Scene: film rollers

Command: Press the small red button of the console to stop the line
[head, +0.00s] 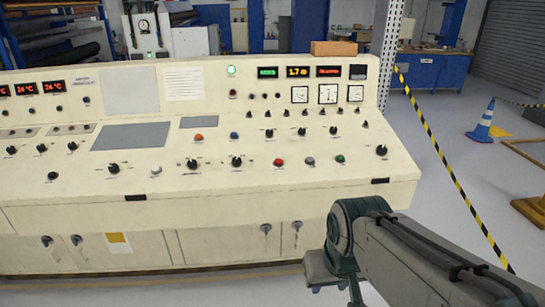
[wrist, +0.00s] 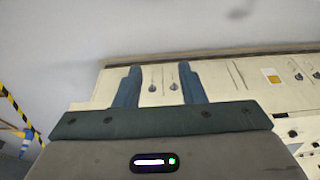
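The cream console (head: 60,215) spans the head view from the left edge to right of centre. A small red button (head: 278,162) sits on its sloping desk, right of a black knob (head: 237,162) and left of a grey button (head: 310,161) and a green button (head: 340,158). Nothing covers it. My gripper (wrist: 160,86) shows in the wrist view with its two blue-grey fingers spread apart and nothing between them. Cabinet door handles (wrist: 173,87) appear beyond the fingers. In the head view my arm is in front of the console's lower right, apart from the red button.
An orange button (head: 198,137) and a blue button (head: 234,135) are higher on the desk. A dark red button (head: 233,94) is on the upright panel. A perforated post (head: 388,45), striped tape (head: 440,150) and a blue cone (head: 483,122) stand right. Space above the desk is free.

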